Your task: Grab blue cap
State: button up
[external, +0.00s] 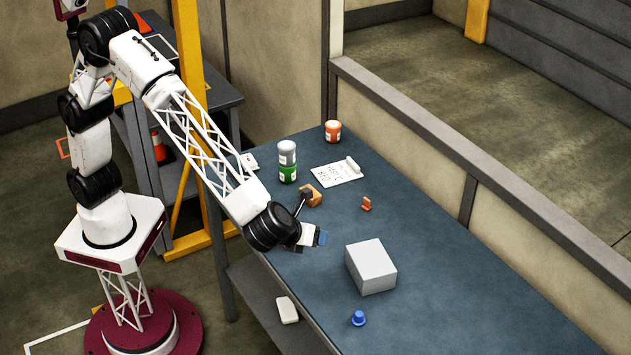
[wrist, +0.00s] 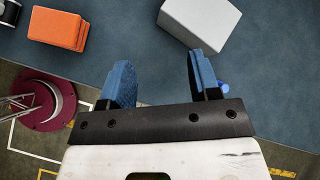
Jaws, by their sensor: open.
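The blue cap (external: 358,318) sits on the blue-grey table (external: 430,250), near its front edge and in front of the grey-white box. In the wrist view a small part of the blue cap (wrist: 223,86) shows just right of my right finger, which hides the rest. My gripper (external: 322,238) is above the table's near edge, up and to the left of the cap in the external view. In the wrist view my gripper (wrist: 160,75) has its two blue fingers spread wide, with only bare table between them.
A grey-white box (external: 370,267) stands between my gripper and the table's right part; it also shows in the wrist view (wrist: 199,20). An orange block (external: 312,194), a small orange part (external: 366,204), cans (external: 287,160) and a paper sheet (external: 337,175) lie farther back. Table right of the cap is clear.

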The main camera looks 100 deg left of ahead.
aim_at(356, 308)
jog(key=w+d+f+m+t, duration=0.1)
jog(key=w+d+f+m, duration=0.1)
jog(key=w+d+f, duration=0.1)
jog(key=w+d+f+m+t, duration=0.1)
jog(key=w+d+f+m, duration=0.1)
jog(key=d+f, duration=0.3)
jog(key=w+d+f+m+t, duration=0.1)
jog(key=w+d+f+m, duration=0.1)
jog(key=w+d+f, duration=0.2)
jog(key=shift+w+d+m, duration=0.15)
jog(key=shift+w+d, duration=0.15)
jog(key=shift+d, duration=0.35)
jog(key=shift+w+d+m, duration=0.15)
jog(key=shift+w+d, duration=0.15)
jog(key=shift+d, duration=0.35)
jog(key=shift+x, duration=1.25)
jog(key=shift+w+a, duration=0.1)
jog(key=shift+a, duration=0.05)
jog(key=shift+x, duration=2.45)
jog(key=shift+r, duration=0.1)
jog(key=shift+c, duration=0.5)
jog(key=c, duration=0.9)
